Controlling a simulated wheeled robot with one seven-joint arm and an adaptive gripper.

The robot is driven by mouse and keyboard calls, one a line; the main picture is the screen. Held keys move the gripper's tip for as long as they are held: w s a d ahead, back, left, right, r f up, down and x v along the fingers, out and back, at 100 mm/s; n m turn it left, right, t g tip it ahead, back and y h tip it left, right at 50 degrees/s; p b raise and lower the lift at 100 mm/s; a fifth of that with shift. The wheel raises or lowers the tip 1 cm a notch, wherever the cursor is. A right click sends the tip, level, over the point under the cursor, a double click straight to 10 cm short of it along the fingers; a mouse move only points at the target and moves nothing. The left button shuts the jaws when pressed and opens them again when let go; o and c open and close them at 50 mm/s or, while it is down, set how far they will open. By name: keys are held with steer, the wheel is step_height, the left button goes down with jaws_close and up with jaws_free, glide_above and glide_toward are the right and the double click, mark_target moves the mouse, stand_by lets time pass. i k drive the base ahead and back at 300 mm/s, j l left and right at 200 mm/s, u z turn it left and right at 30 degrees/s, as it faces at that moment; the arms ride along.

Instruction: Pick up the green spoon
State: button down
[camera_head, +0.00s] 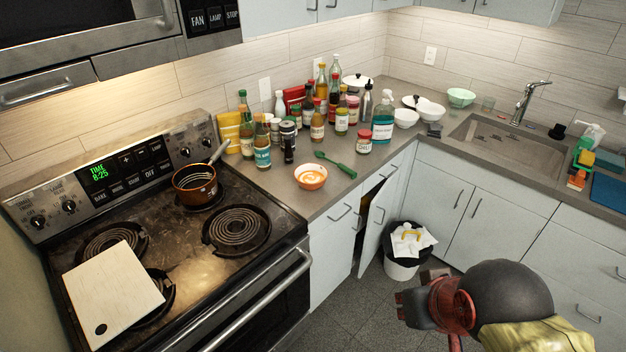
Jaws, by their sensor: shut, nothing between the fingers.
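A green spoon (336,164) lies on the grey counter just behind and to the right of an orange-and-white bowl (310,176). Its handle end points to the lower right, toward the front edge of the counter. My gripper (408,308) is at the lower right of the head view, above the floor in front of the cabinets. It is dark, shut and empty, well apart from the spoon. Its fingertips show only in part.
Several bottles and jars (317,125) crowd the counter behind the spoon. A red-lidded jar (364,143) stands to its right. The stove (200,262) with a saucepan (195,185) is at left.

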mark_target(320, 155)
steer(key=i+l, duration=0.25)
steer(key=i, duration=0.3)
steer(key=i+l+z, duration=0.1)
steer(key=i+l, duration=0.15)
steer(key=i, duration=0.35)
steer(key=i+l+z, duration=0.1)
steer(key=i, duration=0.45)
steer(key=i+l, duration=0.2)
steer(key=i, duration=0.4)
